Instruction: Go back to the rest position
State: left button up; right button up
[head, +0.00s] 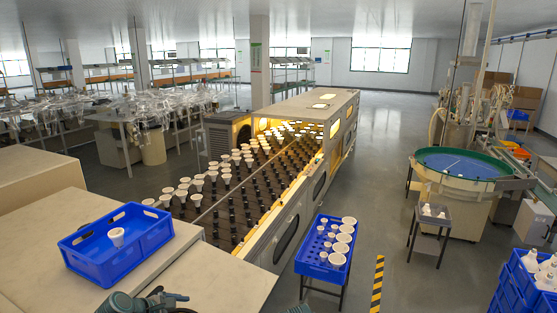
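Part of an arm of mine, dark and teal, shows at the bottom edge of the head view, in front of the blue crate. I take it for my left arm; its gripper (172,298) is cut off by the frame edge, and I cannot tell whether it is open or shut. No bulb shows in it. My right gripper is not in view; only a small dark shape shows at the bottom edge near the middle. The blue crate (78,268) stands on the beige table at left with one white bulb (117,236) upright inside.
The long burn-in machine (291,217) holds rows of black sockets, many with white bulbs. A blue tray table (318,271) with several bulbs stands at its right. A green-rimmed round feeder (462,165), a small stand (432,221) and blue crates (519,279) are farther right. Open grey floor lies between.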

pick_arm(q)
jog(key=s+d+f+m+g+y, duration=0.35)
jog(key=s+d+m, duration=0.35)
jog(key=d+m, duration=0.4)
jog(key=s+d+f+m+g+y, duration=0.35)
jog(key=s+d+m, duration=0.45)
jog(key=m, duration=0.6)
notch_tip(320, 180, down, 17)
jog(key=d+b, duration=0.1)
jog(key=b, duration=1.6)
jog(key=shift+w+r, duration=0.15)
jog(key=shift+w, duration=0.25)
